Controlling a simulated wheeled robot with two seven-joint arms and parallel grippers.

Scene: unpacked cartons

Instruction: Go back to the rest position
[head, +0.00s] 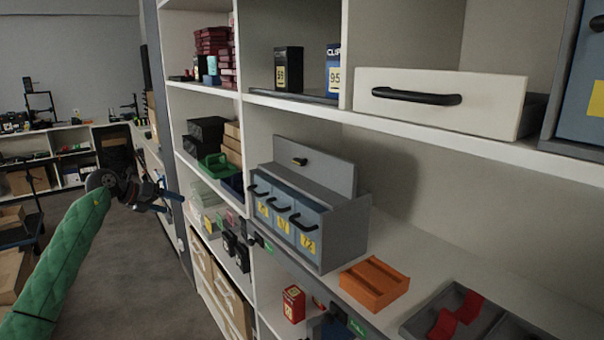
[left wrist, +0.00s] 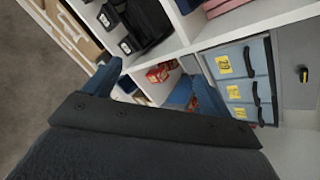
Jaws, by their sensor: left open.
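My left gripper (head: 168,192) is in the head view at the end of my green-sleeved arm, at the left. It is open and empty, in the aisle just left of the shelving, touching nothing that I can see. In the left wrist view its two blue fingers (left wrist: 150,84) stand apart, with shelf contents behind the gap. My right gripper is in neither view.
White shelving (head: 430,128) fills the right side. It holds a grey drawer unit (head: 345,235) with blue drawers, an orange tray (head: 373,284), a white drawer (head: 440,98) and a red box (head: 293,304). The grey floor (head: 140,260) at the left is open.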

